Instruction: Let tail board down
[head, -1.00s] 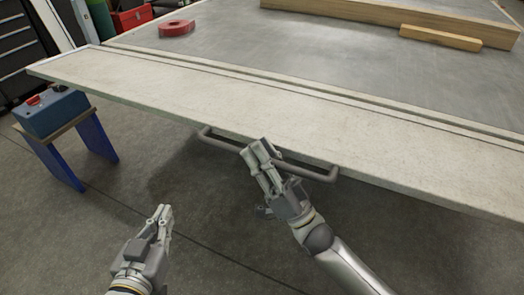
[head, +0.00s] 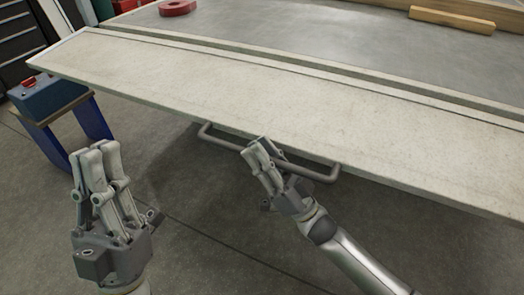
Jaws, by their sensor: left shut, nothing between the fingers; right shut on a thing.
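The tail board (head: 240,95) is a long, pale, worn panel across the head view, with a dark seam between it and the grey trailer bed (head: 300,32). Its top face shows, and it looks near level or slightly sloped; the exact angle is hard to tell. A grey bar handle (head: 322,174) hangs below its near edge. My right gripper (head: 262,147) is shut on the middle of this handle, fingers pointing up and left. My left gripper (head: 96,152) is shut and empty, fingers up, over the floor left of the handle and apart from the board.
A blue box (head: 45,97) sits on a stool with blue legs (head: 92,118), close to the board's left end. A red ring (head: 177,7) and timber (head: 452,20) lie on the bed. Concrete floor (head: 200,240) in front is open.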

